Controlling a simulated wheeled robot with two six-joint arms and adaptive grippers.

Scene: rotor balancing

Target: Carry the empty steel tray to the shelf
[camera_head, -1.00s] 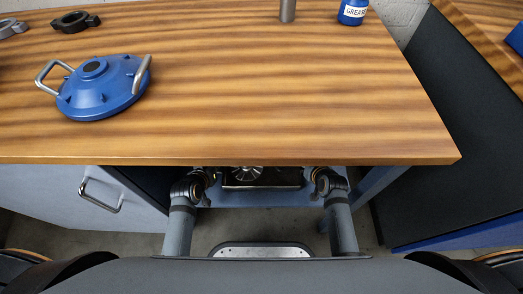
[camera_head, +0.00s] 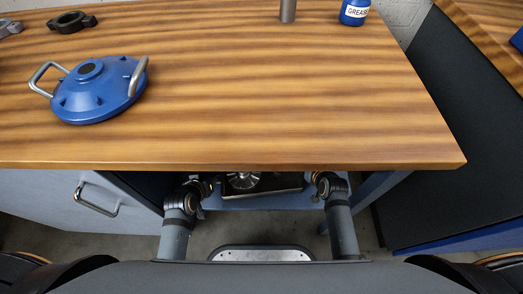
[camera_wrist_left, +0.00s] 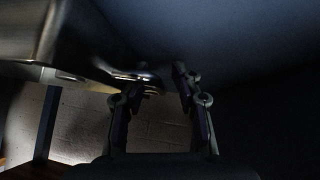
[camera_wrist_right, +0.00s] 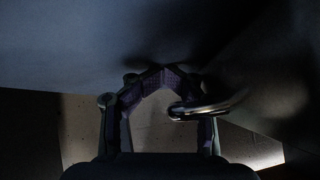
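The steel tray (camera_head: 290,191) shows only in part under the worktop's front edge, between my two arms. A round finned metal part (camera_head: 243,181) appears in or just behind it; I cannot tell which. My left gripper (camera_head: 198,186) is at the tray's left side, largely hidden in the head view. In the left wrist view its fingers (camera_wrist_left: 160,75) are apart, with a shiny curved handle (camera_wrist_left: 128,73) close by the left fingertip. My right gripper (camera_head: 325,180) is at the tray's right side. In the right wrist view its fingertips (camera_wrist_right: 166,70) lie close together near a metal handle (camera_wrist_right: 205,108); its grip is unclear.
The wooden worktop (camera_head: 300,110) overhangs both arms. On it stand a blue housing with two handles (camera_head: 98,95), a dark clamp (camera_head: 73,22), a metal post (camera_head: 288,10) and a blue grease tin (camera_head: 355,12). A drawer cabinet (camera_head: 60,200) is at left.

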